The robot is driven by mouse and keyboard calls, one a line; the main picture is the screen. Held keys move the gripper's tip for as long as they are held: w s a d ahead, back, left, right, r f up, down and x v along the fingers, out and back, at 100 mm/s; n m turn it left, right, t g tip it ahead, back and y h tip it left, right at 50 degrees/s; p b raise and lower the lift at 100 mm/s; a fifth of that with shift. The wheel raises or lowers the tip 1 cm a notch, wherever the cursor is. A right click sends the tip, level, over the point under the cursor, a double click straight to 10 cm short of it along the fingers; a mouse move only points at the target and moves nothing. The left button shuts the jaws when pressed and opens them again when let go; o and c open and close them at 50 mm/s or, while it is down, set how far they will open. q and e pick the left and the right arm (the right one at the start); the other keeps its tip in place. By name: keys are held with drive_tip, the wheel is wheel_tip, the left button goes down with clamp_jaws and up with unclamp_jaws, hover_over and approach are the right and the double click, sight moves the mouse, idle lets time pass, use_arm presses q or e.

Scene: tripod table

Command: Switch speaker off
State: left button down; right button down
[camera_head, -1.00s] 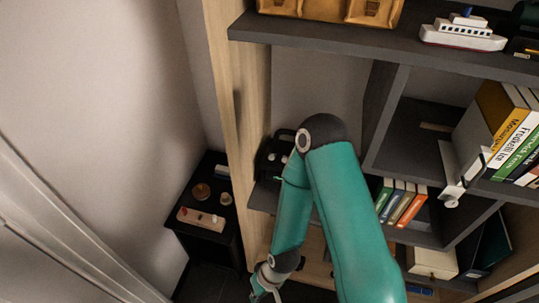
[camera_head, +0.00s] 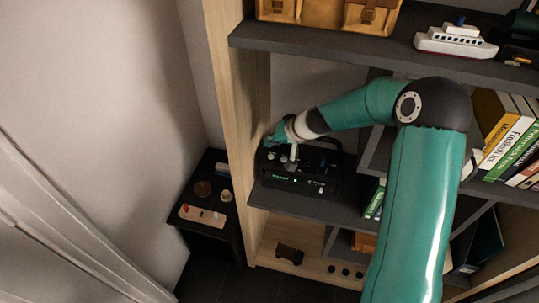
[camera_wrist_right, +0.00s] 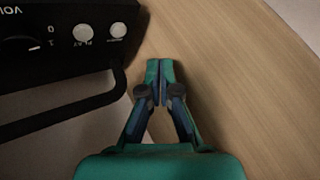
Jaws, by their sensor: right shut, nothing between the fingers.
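The speaker (camera_head: 318,187) is a black box with a carry handle, standing on the middle dark shelf in the head view. A small green light or label shows on its front. In the right wrist view its panel (camera_wrist_right: 35,75) appears upside down at top left, with a dial marked 0 and 1 and two pale round buttons (camera_wrist_right: 83,32). My right gripper (camera_head: 270,140) is at the speaker's back left, close to the wooden side panel. In the wrist view my right gripper (camera_wrist_right: 160,66) is shut and empty, to the right of the buttons. My left gripper is not in view.
The wooden side panel (camera_head: 237,120) stands close beside my right gripper. An upper shelf (camera_head: 340,46) holds a toy ship (camera_head: 456,40) and a tan bag (camera_head: 330,12). Books (camera_head: 508,130) stand at right. A small black table (camera_head: 205,222) is at left.

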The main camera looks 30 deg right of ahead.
drive_tip(key=shift+t, duration=0.4)
drive_tip(key=r, duration=0.1)
drive_tip(key=d+r, duration=0.1)
drive_tip(key=w+r, duration=0.1)
drive_tip(key=shift+w+d+r, duration=0.1)
drive_tip(key=shift+d+r, duration=0.15)
drive_tip(key=shift+d, duration=0.15)
drive_tip(key=b, duration=0.6)
hover_over(273, 157)
wheel_tip(273, 157, down, 8)
drive_tip(key=shift+r, duration=0.25)
drive_tip(key=shift+f+b, duration=0.7)
drive_tip(key=shift+b, duration=0.05)
drive_tip(key=shift+w+f+b, duration=0.1)
drive_tip(key=shift+f+b, duration=0.25)
drive_tip(key=shift+b, duration=0.25)
